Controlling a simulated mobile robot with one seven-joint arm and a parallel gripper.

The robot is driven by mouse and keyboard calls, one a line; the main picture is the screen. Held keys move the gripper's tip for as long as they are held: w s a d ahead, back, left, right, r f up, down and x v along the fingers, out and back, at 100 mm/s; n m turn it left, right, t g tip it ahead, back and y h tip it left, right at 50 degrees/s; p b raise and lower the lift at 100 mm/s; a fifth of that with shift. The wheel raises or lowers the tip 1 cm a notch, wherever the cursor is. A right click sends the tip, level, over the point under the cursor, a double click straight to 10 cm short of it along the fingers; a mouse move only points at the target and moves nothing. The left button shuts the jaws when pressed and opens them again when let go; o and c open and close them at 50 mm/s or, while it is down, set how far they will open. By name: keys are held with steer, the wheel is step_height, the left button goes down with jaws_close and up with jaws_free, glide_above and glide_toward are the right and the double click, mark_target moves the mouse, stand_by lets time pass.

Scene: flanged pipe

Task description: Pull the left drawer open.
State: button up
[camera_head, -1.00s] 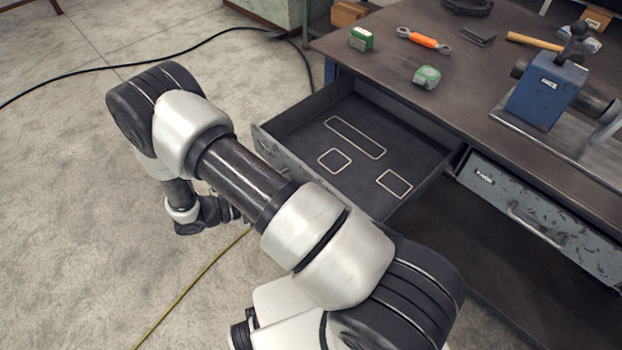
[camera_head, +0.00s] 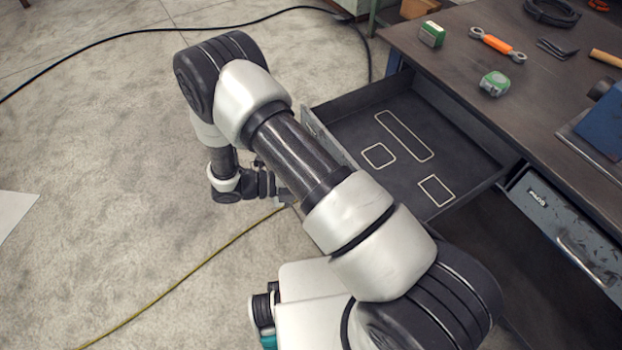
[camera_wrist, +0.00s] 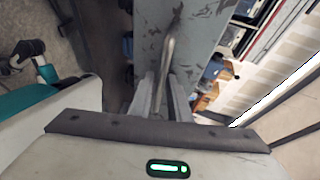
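The left drawer (camera_head: 345,120) is pulled well out from the workbench. Its dark floor shows three pale outlines and is otherwise empty. Its grey, worn front (camera_wrist: 190,25) fills the top middle of the wrist view, with the metal bar handle (camera_wrist: 168,50) running down it. My gripper (camera_wrist: 164,82) has one finger on each side of this handle and looks shut on it. In the head view my gripper (camera_head: 283,194) is at the outer side of the drawer front; my arm hides much of the front and the handle.
The workbench top (camera_head: 450,65) holds a green box (camera_head: 432,34), an orange-handled tool (camera_head: 497,45) and a green-and-grey tape measure (camera_head: 494,84). A second drawer (camera_head: 570,230) to the right is shut. A black cable (camera_head: 150,30) and a yellow one (camera_head: 185,272) lie on the open floor.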

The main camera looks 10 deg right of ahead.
steer(key=shift+a, duration=0.15)
steer(key=a+r, duration=0.3)
steer(key=a, duration=1.4)
